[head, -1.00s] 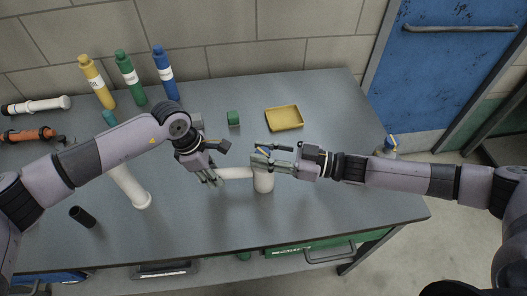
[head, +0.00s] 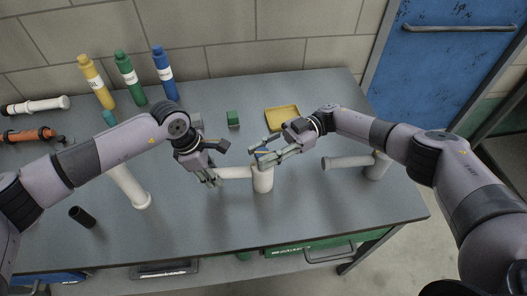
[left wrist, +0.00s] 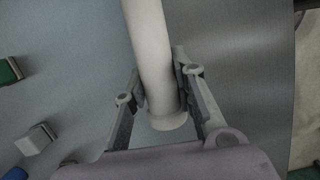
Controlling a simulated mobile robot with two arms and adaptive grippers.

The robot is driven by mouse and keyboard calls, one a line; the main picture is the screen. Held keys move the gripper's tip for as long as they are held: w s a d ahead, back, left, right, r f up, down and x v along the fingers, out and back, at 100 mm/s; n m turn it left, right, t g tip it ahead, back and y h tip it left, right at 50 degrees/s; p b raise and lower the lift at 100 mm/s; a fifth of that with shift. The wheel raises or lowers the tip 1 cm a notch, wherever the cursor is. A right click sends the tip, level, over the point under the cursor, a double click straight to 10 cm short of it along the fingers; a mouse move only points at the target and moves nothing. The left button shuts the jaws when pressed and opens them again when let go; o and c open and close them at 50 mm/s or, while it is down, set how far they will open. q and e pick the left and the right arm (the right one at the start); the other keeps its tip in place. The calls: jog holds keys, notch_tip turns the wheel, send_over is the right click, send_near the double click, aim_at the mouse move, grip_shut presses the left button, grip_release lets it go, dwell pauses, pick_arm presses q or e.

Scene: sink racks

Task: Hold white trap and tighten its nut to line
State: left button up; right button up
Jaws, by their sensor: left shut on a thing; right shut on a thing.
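The white trap (head: 263,184) stands upright on the table, with a white side pipe (head: 235,173) running left from it. My left gripper (head: 214,178) is shut on this side pipe near its free end. In the left wrist view the white pipe (left wrist: 152,50) lies between both fingers. A blue nut (head: 264,151) is at the top of the trap, mostly hidden by my right gripper (head: 268,156). The right gripper is shut on the nut, its arm reaching in from the right. The line on the nut or trap cannot be made out.
A white pipe (head: 132,189) and black cylinder (head: 82,216) lie left. The front table is clear.

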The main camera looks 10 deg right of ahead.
aim_at(264, 152)
pick_arm(q)
jog(key=shift+a, duration=0.15)
pick_arm(e)
jog(key=shift+n+g+h, duration=0.3)
jog(key=shift+n+g, duration=0.2)
jog(key=shift+g, duration=0.2)
jog(key=o, duration=1.2)
jog(key=shift+r, duration=0.1)
notch_tip(264, 152, up, 10)
jog(key=shift+f, duration=0.1)
pick_arm(q)
jog(key=o, duration=1.1)
jog(key=shift+o, duration=0.2)
